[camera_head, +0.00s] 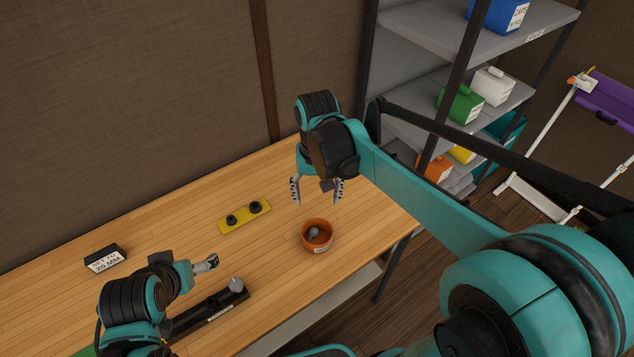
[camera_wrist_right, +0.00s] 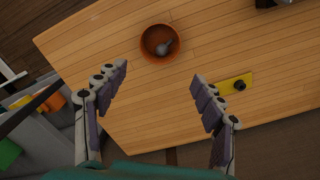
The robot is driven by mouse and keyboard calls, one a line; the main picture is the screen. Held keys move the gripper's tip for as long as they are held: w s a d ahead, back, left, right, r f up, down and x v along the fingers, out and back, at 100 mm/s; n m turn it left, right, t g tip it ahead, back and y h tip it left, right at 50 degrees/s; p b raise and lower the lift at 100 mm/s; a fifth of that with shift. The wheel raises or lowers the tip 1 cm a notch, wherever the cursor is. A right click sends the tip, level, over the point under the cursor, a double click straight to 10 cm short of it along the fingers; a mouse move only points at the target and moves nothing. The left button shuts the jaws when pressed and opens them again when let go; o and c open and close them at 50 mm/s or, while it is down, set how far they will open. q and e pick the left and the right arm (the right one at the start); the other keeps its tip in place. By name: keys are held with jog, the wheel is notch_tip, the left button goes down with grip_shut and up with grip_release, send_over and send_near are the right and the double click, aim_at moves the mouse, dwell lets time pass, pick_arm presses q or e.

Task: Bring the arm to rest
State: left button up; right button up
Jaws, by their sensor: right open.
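My right gripper (camera_head: 317,191) is open and empty, with its fingers pointing down over the far part of the table. Its spread fingers also show in the right wrist view (camera_wrist_right: 161,75), with bare wood between them. An orange bowl (camera_head: 307,242) stands on the table below and in front of it, apart from the fingers.
A yellow plate (camera_head: 238,218) with two black knobs lies left of the bowl. A dark rail (camera_head: 208,312) carries a grey round piece (camera_head: 236,284). A sign (camera_head: 104,258) reads "SET TO 20 MM". Shelves (camera_head: 420,80) with bins stand beyond the table's right end.

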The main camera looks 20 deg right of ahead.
notch_tip(320, 180, up, 5)
jog(key=s+d+f+n+t+b, duration=0.2)
jog(key=s+d+f+t+b, duration=0.1)
jog(key=s+f+t, duration=0.4)
jog(key=shift+s+d+f+n, duration=0.3)
jog(key=shift+s+d+f, duration=0.6)
jog(key=shift+s, duration=0.7)
jog(key=shift+f, duration=0.1)
dwell(0.6)
